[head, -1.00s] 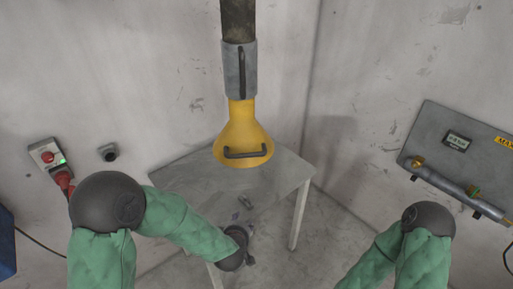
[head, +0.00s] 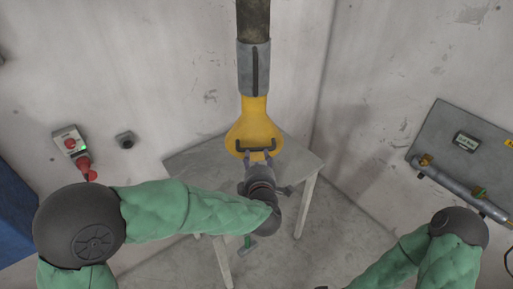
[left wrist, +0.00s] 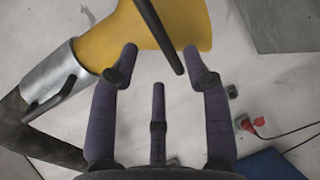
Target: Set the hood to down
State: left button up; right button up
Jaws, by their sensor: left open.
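The yellow hood (head: 254,124) hangs from a grey sleeve (head: 254,68) on a dark duct, wide end down. A dark handle (head: 241,147) crosses the hood near its lower rim. My left gripper (head: 257,158) is open at the handle, its fingers pointing up toward the hood. In the left wrist view the hood (left wrist: 115,30) fills the top, and the dark bar of the handle (left wrist: 160,35) passes between the spread fingertips (left wrist: 160,52). I cannot tell whether a finger touches it. My right arm is low on the right; its gripper is not visible.
A grey table (head: 195,160) stands below and behind the hood. A wall switch box with a red plug (head: 70,143) is on the left wall. A grey panel with a pipe (head: 455,189) is on the right wall. A blue object (head: 14,215) is at the left edge.

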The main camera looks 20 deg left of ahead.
aim_at(256, 149)
pick_arm(q)
jog(key=x, duration=0.7)
grip_shut()
